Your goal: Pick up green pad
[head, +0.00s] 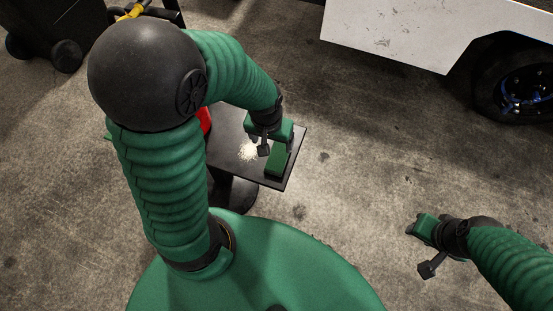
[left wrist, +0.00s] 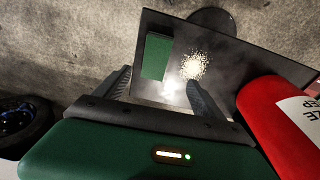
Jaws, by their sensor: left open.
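The green pad (head: 277,160) is a flat rectangular block lying on a small black table (head: 225,135), near its right edge. In the left wrist view the green pad (left wrist: 157,56) lies ahead of my left gripper (left wrist: 159,80), toward the left finger. The two fingers are spread apart with nothing between them. In the head view my left gripper (head: 266,146) is over the table beside the pad, partly hiding its far end.
Pale granules (left wrist: 193,67) are scattered on the table beside the pad. A red cylinder with a white label (left wrist: 285,125) stands close on the right in the left wrist view. A white vehicle (head: 420,35) is at the back right. The floor between is clear.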

